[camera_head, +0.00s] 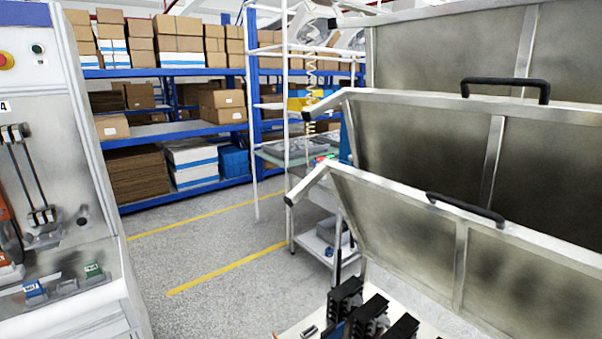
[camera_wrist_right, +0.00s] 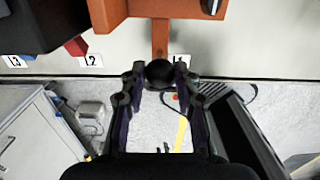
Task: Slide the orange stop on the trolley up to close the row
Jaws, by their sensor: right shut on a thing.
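In the right wrist view, an orange stop (camera_wrist_right: 180,10) lies at the top of the picture, with an orange stem running down to a round black knob (camera_wrist_right: 159,72). My right gripper (camera_wrist_right: 160,75) is shut on this knob, one finger on each side. A black block (camera_wrist_right: 45,22) with a red part (camera_wrist_right: 76,46) is at the upper left, close to the stop. In the head view, several black blocks (camera_head: 345,295) stand on the pale trolley top (camera_head: 300,326) at the bottom edge. Neither gripper nor the orange stop is visible there.
White labels L3 (camera_wrist_right: 14,61) and L2 (camera_wrist_right: 90,61) line the surface edge; a third is partly hidden by my finger. Raised metal lids (camera_head: 400,215) with black handles stand at the right. A test cabinet (camera_head: 60,180) is at the left. Floor (camera_head: 215,255) lies between.

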